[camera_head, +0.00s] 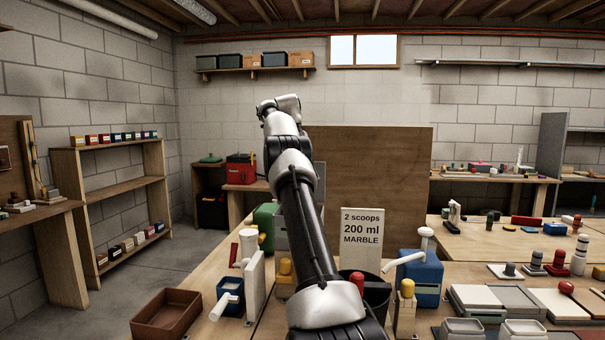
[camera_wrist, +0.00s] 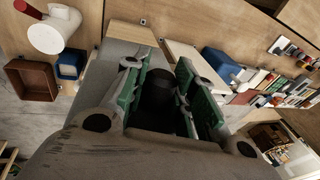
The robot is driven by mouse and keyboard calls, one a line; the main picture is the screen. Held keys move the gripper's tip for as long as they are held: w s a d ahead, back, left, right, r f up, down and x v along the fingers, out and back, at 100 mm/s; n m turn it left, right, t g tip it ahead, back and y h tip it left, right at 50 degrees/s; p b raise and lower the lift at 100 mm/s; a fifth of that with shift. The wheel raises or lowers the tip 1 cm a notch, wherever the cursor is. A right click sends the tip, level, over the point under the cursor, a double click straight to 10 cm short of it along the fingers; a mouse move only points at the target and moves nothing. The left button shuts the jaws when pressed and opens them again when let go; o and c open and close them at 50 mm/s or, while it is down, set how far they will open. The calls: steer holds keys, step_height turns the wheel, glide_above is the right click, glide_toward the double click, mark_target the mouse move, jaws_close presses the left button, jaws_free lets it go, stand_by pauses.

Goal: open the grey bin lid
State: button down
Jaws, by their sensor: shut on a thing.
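My gripper (camera_wrist: 163,72) shows in the wrist view with its green-padded fingers on either side of a dark, rounded thing (camera_wrist: 160,88). It is shut on this thing, which sits deep between the pads and is partly hidden by them. I cannot tell for sure whether it is the handle of the lid. In the head view my arm hides the gripper. A grey box-like thing (camera_head: 281,236) shows in part behind my arm, next to a green container (camera_head: 264,222). It may be the grey bin, but its lid cannot be made out.
A sign reading "2 scoops 200 ml MARBLE" (camera_head: 362,240) stands right of my arm, before a brown panel (camera_head: 385,165). A brown tray (camera_head: 167,314) lies at the front left. Open floor (camera_head: 110,300) is at left.

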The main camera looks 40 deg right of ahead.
steer(key=shift+f, duration=0.1)
steer(key=c, duration=1.2)
jaws_free()
steer(key=shift+o, duration=0.3)
